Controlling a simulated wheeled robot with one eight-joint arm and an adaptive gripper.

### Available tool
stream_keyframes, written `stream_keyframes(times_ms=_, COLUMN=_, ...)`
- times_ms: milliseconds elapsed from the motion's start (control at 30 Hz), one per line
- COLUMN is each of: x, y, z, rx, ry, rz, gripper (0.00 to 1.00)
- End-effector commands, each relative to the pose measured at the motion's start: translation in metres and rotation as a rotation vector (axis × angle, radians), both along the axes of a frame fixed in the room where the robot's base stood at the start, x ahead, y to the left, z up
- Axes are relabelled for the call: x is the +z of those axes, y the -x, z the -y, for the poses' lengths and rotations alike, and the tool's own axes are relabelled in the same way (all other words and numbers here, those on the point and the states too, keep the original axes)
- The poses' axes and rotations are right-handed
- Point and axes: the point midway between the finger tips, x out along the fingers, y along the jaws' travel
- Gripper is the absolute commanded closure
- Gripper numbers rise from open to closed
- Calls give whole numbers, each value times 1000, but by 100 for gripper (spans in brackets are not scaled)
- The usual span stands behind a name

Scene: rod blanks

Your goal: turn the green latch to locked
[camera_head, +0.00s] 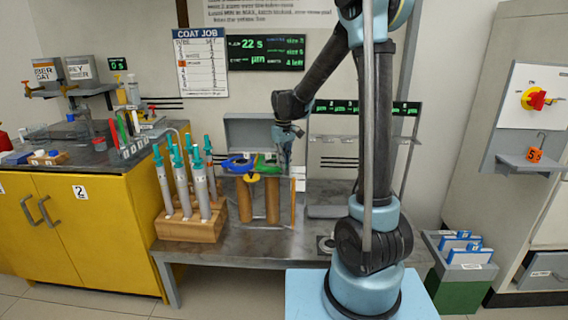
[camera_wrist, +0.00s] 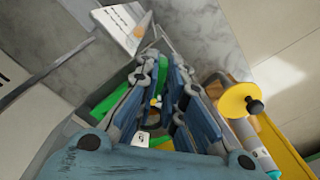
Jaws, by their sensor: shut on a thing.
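The green latch (camera_head: 266,163) sits over the right one of two brown upright cylinders on the grey bench, in the head view. My gripper (camera_head: 284,160) is at its right end, pointing down, and is shut on it. In the wrist view, parts of the green latch (camera_wrist: 158,141) show behind and between my fingers (camera_wrist: 160,78); the fingers hide the rest. I cannot tell from these views whether it stands at locked. A blue handle (camera_head: 238,164) is just left of it, above the left cylinder with a yellow disc (camera_head: 251,178).
A wooden rack (camera_head: 190,228) with several teal-topped tubes stands close on the left. A grey open box (camera_head: 247,132) is behind the cylinders. A yellow cabinet (camera_head: 90,235) is further left. The bench (camera_head: 240,248) is bare in front.

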Motion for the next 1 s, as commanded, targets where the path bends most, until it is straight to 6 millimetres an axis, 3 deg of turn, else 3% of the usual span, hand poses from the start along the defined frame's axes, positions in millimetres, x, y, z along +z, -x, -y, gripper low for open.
stream_keyframes(times_ms=267, x=1, y=-3, z=0, rx=-2, ry=1, rz=6, gripper=100)
stream_keyframes(times_ms=300, x=1, y=-3, z=1, rx=-2, ry=1, rz=5, gripper=82)
stream_keyframes(times_ms=367, x=1, y=-3, z=1, rx=-2, ry=1, rz=4, gripper=71)
stream_keyframes(times_ms=767, x=3, y=-1, z=0, rx=0, ry=0, rz=1, gripper=71)
stream_keyframes(times_ms=1000, x=32, y=0, z=1, rx=0, ry=0, rz=1, gripper=71)
